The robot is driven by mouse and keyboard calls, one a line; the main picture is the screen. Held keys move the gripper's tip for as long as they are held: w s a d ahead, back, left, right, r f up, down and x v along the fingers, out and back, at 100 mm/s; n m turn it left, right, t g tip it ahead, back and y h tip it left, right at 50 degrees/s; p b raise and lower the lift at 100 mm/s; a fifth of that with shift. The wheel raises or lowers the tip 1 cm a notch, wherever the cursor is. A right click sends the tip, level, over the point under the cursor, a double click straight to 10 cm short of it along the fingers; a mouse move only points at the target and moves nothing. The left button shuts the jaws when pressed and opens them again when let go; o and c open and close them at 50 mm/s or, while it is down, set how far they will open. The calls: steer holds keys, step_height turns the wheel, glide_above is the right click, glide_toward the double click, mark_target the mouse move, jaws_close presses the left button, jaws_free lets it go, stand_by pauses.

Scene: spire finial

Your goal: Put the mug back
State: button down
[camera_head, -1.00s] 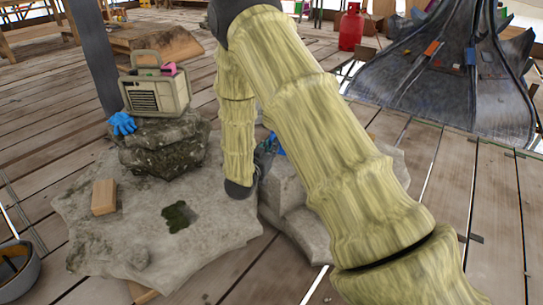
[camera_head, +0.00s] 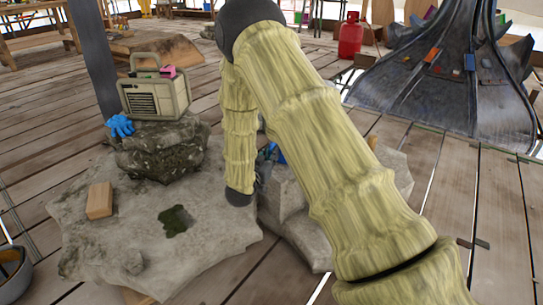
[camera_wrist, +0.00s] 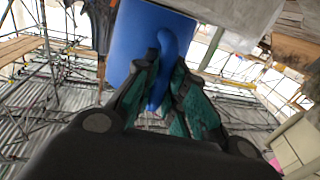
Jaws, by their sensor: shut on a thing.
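In the wrist view the blue mug (camera_wrist: 133,38) is right in front of my gripper (camera_wrist: 163,72). The green-padded fingers are closed on its handle from both sides. In the head view my gripper (camera_head: 265,165) is mostly hidden behind my arm. A small blue patch of the mug (camera_head: 281,155) shows beside it, near the grey stone block at the right of the slab. Whether the mug touches the stone cannot be told.
A flat stone slab (camera_head: 215,232) carries a wooden block (camera_head: 100,200) and a moss patch. A stacked rock (camera_head: 160,158) behind it bears a beige radio (camera_head: 150,98) and a blue glove (camera_head: 120,126). A dark bucket (camera_head: 14,272) stands at left. Plank floor is clear at right.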

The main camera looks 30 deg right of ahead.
steer(key=shift+f, duration=0.15)
steer(key=c, duration=1.5)
jaws_free()
steer(key=shift+s+a+r+p, duration=0.15)
steer(key=shift+a+r+p, duration=0.1)
steer(key=shift+a+p, duration=0.05)
steer(key=p+v, duration=0.4)
steer(key=v, duration=0.7)
steer(key=shift+s+a+f+p, duration=0.1)
steer(key=shift+a+p, duration=0.05)
steer(key=shift+p, duration=0.15)
